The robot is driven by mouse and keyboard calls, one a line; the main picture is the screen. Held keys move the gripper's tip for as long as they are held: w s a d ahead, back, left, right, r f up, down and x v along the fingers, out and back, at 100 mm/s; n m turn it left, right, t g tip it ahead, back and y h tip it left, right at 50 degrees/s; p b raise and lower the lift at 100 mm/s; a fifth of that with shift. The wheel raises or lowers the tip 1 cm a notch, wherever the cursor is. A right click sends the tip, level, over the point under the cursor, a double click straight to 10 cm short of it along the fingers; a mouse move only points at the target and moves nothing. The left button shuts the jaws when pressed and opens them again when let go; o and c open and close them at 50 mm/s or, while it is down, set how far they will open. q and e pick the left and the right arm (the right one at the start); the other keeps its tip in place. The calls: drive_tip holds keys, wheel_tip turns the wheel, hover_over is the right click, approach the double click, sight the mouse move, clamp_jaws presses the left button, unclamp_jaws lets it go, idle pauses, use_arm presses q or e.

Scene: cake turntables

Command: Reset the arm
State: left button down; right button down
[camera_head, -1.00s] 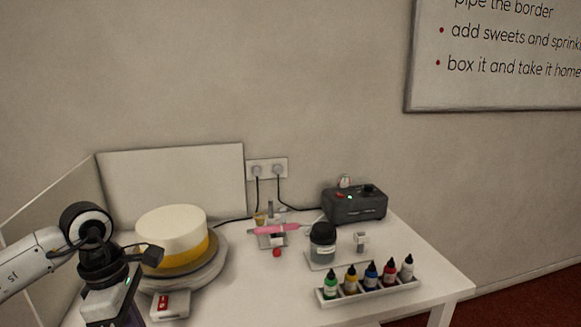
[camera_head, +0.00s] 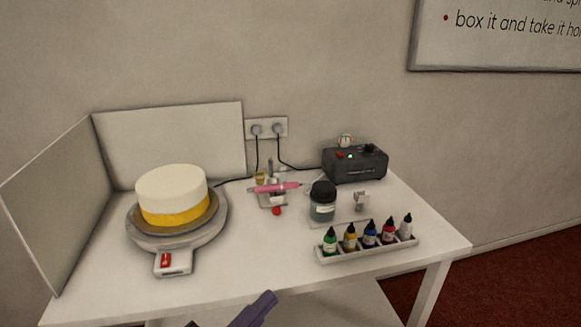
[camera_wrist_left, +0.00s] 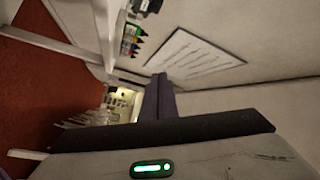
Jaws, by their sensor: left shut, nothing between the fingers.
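My left gripper (camera_head: 258,306) shows at the bottom edge of the head view as a dark purple finger, below the table's front edge. It is shut and empty, apart from everything on the table. In the left wrist view its shut fingers (camera_wrist_left: 158,98) point up the picture. The rest of the left arm is out of the head view. The right gripper is not in view.
A white and yellow cake (camera_head: 172,194) stands on the turntable (camera_head: 140,236) at the table's left. A pink airbrush (camera_head: 275,188), a dark jar (camera_head: 322,203), a compressor (camera_head: 355,163) and a rack of colour bottles (camera_head: 330,255) stand further right. The table's front strip (camera_head: 220,275) is clear.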

use_arm(q)
drive_tip(key=s+a+f+n+g+y, duration=0.1)
drive_tip(key=s+a+f+n+y, duration=0.4)
drive_tip(key=f, duration=0.4)
drive_tip(key=s+a+f+n+g+y, duration=0.15)
drive_tip(key=a+f+n+y, duration=0.25)
drive_tip(key=f+n, duration=0.4)
drive_tip(key=s+a+f+n+g, duration=0.1)
drive_tip(key=s+f+n+g, duration=0.1)
drive_tip(key=s+f, duration=0.3)
drive_tip(key=s+a+f+n+g+y, duration=0.1)
drive_tip(key=s+f+n+g, duration=0.1)
drive_tip(key=s+f, duration=0.2)
drive_tip(key=s, duration=0.3)
drive_tip(key=shift+a+f+n, duration=0.3)
drive_tip(key=shift+f+n, duration=0.05)
drive_tip(key=shift+n, duration=0.05)
